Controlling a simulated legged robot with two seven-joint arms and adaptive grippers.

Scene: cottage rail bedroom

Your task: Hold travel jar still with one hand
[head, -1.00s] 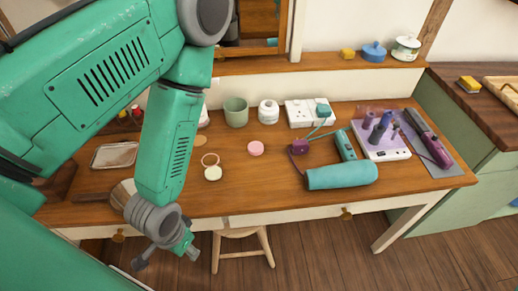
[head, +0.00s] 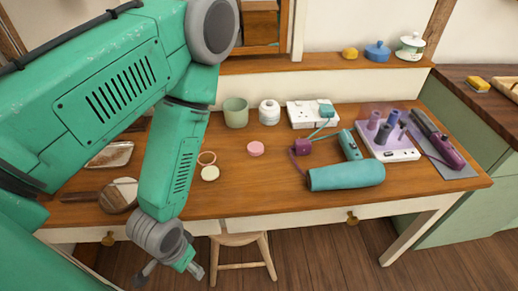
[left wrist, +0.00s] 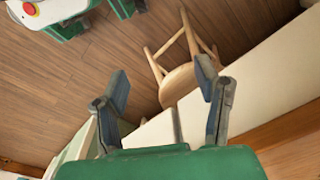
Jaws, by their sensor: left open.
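Small round items lie on the wooden desk (head: 270,195): a pink one (head: 255,148), a cream disc (head: 210,173) and an orange-brown ring (head: 207,158). Which of them is the travel jar I cannot tell for sure. My left gripper (head: 171,273) hangs in front of the desk's front edge, below the top, left of the stool. In the left wrist view my left gripper (left wrist: 163,80) is open with its two fingers wide apart and nothing between them. It is apart from the small round items. My right gripper is not in view.
A stool (head: 240,240) stands under the desk. On the desk are a hand mirror (head: 118,195), a tray (head: 110,155), a green cup (head: 236,112), a white pot (head: 269,112), a socket block (head: 312,113), a teal roll (head: 345,175) and a purple-topped stand (head: 388,140).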

